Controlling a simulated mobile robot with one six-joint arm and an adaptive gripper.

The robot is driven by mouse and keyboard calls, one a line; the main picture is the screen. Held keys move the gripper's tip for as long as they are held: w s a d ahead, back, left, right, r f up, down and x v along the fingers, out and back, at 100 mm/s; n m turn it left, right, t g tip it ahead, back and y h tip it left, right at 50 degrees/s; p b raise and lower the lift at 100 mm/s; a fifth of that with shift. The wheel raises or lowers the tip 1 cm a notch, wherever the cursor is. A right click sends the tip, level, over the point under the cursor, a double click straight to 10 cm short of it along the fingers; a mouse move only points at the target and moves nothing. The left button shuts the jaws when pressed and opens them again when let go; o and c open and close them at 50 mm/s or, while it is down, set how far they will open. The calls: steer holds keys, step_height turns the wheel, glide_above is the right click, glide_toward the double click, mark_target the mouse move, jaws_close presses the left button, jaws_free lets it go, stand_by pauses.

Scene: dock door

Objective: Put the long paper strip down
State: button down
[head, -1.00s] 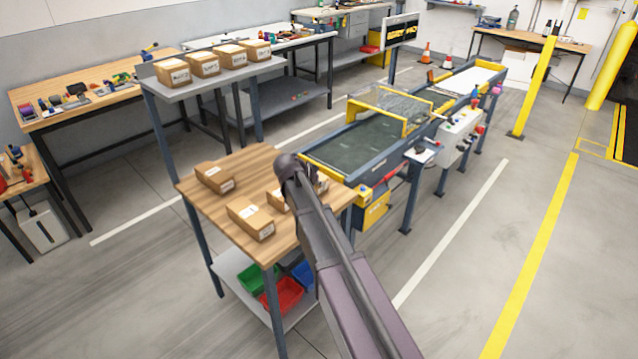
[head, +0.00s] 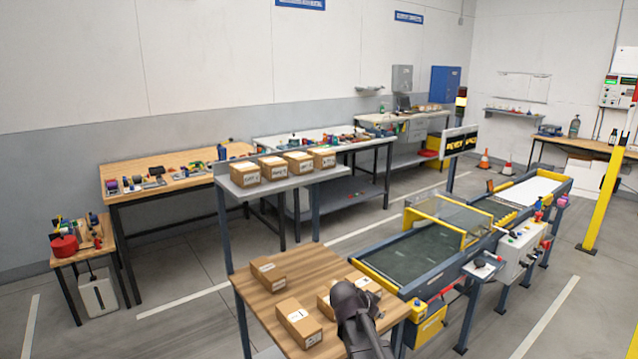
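I cannot make out a long paper strip in the head view. My arm reaches up from the bottom edge, and its dark end, with my gripper (head: 350,298), is over the right part of the wooden packing table (head: 268,312). The fingers are hidden behind the arm, so I cannot tell whether they are open, shut or holding anything. Cardboard boxes lie on the table: one at the back left (head: 268,270), one at the front (head: 299,321), and at least one partly hidden beside my arm (head: 326,301).
A grey shelf (head: 235,185) above the table's back carries several labelled boxes. A conveyor (head: 410,250) with yellow guards adjoins the table on the right, with a control box (head: 520,250) alongside. Workbenches (head: 135,193) line the wall. A yellow post (head: 603,200) stands at right; floor between is clear.

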steer(key=s+r+p, duration=0.1)
steer(key=s+r, duration=0.1)
steer(key=s, duration=0.8)
steer(key=shift+d+p, duration=0.15)
steer(key=shift+p, duration=0.15)
stand_by(0.8)
